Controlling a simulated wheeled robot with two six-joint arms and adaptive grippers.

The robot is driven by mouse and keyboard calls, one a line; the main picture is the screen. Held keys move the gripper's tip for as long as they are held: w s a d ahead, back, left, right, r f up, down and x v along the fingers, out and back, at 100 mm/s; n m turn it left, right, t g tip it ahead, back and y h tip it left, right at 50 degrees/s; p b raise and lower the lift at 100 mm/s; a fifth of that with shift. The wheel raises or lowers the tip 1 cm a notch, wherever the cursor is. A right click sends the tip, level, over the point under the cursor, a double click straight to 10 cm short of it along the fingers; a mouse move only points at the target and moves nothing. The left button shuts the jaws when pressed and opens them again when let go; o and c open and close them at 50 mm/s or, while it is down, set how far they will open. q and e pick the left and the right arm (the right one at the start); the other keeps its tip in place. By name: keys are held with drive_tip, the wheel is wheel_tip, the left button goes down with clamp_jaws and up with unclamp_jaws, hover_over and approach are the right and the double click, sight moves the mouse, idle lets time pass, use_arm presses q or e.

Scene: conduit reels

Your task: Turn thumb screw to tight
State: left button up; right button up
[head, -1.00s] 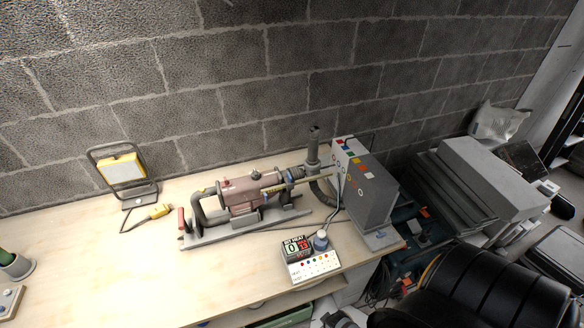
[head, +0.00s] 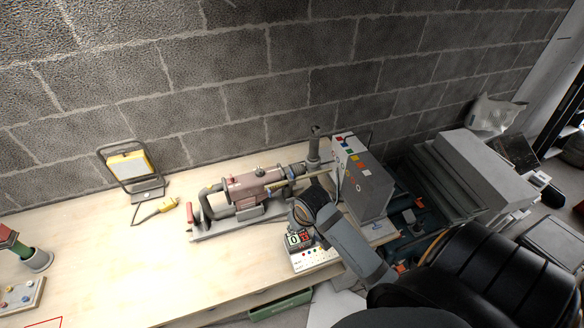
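A pink-brown machine (head: 250,187) lies on a long grey base on the table. It has a small dark knob (head: 260,172) on top and a red handle (head: 190,221) at its left end. I cannot tell for certain which part is the thumb screw. My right arm reaches in from the lower right, and its wrist is in front of the small control box (head: 313,260) with the lit counter, right of the machine's base. The wrist hides part of this box and its round blue-grey knob. I cannot make out the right gripper's fingers. My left gripper is not in view.
A grey box with coloured buttons (head: 363,187) stands right of the machine near a dark upright post (head: 315,146).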

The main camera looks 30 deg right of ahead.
drive_tip(key=w+d+r+m, duration=0.1)
drive_tip(key=w+d+r, duration=0.45)
drive_tip(key=w, duration=0.35)
drive_tip(key=m, duration=0.2)
approach(292, 173)
drive_tip(key=p+x, duration=0.1)
drive_tip(key=x, duration=0.3)
drive_tip(key=p+x, duration=0.2)
drive_tip(key=x, duration=0.1)
drive_tip(key=shift+w+f, duration=0.3)
drive_tip(key=shift+w, duration=0.05)
drive_tip(key=shift+f, duration=0.45)
clamp_jaws()
